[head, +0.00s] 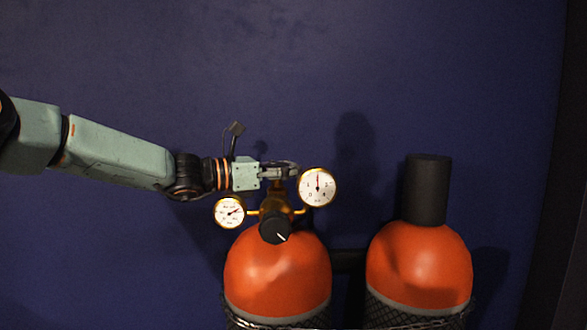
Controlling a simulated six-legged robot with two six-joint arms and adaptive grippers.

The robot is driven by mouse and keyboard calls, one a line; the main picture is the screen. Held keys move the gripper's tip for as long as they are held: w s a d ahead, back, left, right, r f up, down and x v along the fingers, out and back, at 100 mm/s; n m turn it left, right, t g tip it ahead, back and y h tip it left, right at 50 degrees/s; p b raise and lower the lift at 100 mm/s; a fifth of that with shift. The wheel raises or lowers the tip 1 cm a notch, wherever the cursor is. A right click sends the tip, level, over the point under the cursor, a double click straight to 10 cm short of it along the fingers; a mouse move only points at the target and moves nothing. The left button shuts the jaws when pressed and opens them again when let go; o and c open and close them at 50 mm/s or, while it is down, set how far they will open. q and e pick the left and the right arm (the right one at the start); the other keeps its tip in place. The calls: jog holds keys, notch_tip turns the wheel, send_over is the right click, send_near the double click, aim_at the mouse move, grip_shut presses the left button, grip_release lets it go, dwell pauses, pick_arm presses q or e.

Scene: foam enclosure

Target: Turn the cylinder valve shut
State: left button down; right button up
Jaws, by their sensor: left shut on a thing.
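A brass valve (283,203) with two round white gauges stands on top of the left orange cylinder (277,275). The larger gauge (318,187) is at its upper right and the smaller gauge (229,212) at its left. A black knob (275,229) with a white mark faces me at the front of the valve. My left gripper (284,171) reaches in from the left and is shut at the top of the valve, above the knob. Its fingers hide most of what they hold. My right gripper is not in view.
A second orange cylinder (419,268) with a tall black cap (427,190) stands to the right. Dark netting wraps the lower part of both cylinders. A plain dark blue wall (200,70) is behind them, and the space above is clear.

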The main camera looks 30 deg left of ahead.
pick_arm(q)
jog(key=c, duration=1.4)
grip_release()
jog(key=shift+d+f, duration=0.1)
jog(key=shift+f, duration=0.2)
jog(key=o, duration=0.5)
jog(key=shift+w+r, duration=0.15)
jog(key=shift+c, duration=0.2)
jog(key=shift+r, duration=0.15)
notch_tip(320, 180, up, 10)
